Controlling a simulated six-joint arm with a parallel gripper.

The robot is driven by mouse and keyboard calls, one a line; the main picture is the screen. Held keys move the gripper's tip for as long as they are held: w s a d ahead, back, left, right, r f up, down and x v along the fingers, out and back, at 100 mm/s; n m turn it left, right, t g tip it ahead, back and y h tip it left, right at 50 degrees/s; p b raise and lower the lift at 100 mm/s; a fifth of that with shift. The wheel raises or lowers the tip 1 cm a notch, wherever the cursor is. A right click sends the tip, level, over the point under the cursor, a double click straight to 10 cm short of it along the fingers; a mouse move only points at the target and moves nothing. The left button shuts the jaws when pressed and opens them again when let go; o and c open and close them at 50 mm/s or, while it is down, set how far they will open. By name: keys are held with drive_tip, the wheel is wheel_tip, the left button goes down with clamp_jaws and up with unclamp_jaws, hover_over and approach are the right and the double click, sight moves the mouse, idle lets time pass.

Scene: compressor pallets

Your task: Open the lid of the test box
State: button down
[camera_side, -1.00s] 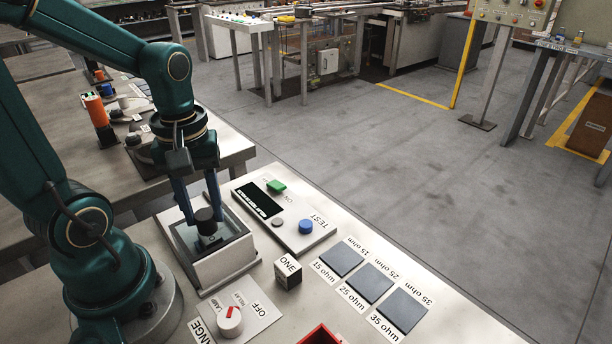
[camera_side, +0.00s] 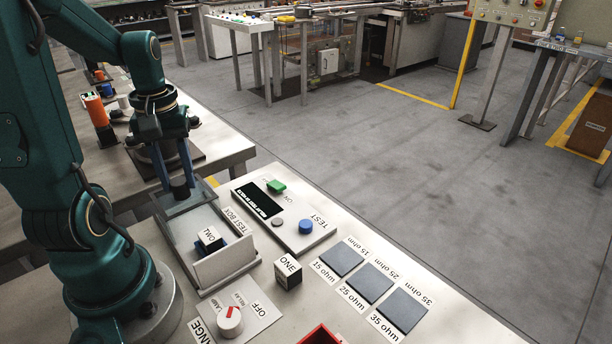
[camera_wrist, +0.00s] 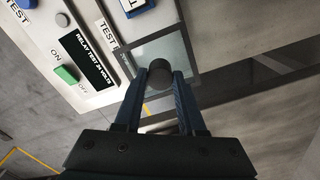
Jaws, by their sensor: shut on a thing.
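The test box (camera_side: 228,265) is a light-grey box on the bench, and its top is now largely uncovered. Inside it sits a block marked TWO (camera_side: 210,240) on something blue. The lid (camera_side: 187,207) is a see-through panel with a dark round knob (camera_side: 180,188), at the box's far end. My gripper (camera_side: 178,180) is shut on this knob. In the wrist view the blue fingers of my gripper (camera_wrist: 159,82) hold the knob (camera_wrist: 159,68) from both sides, with the lid (camera_wrist: 180,48) under it.
A test panel (camera_side: 295,237) with a display, a green switch and a blue button stands right of the box. A block marked ONE (camera_side: 288,273) and a selector knob (camera_side: 229,320) are nearby. Three resistor pads lie to the right. Another bench (camera_side: 225,150) stands behind.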

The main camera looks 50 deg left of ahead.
drive_tip(key=shift+w, duration=0.1)
drive_tip(key=c, duration=0.5)
unclamp_jaws()
drive_tip(key=shift+r, duration=0.15)
drive_tip(key=shift+r, duration=2.45)
drive_tip(key=shift+d, duration=0.1)
drive_tip(key=d+r+m+t, duration=0.2)
drive_tip(key=d+m+t, duration=0.3)
drive_tip(key=d+m, duration=0.7)
drive_tip(key=d, duration=0.4)
drive_tip(key=shift+w+d+m+t, duration=0.3)
drive_tip(key=shift+d, duration=0.05)
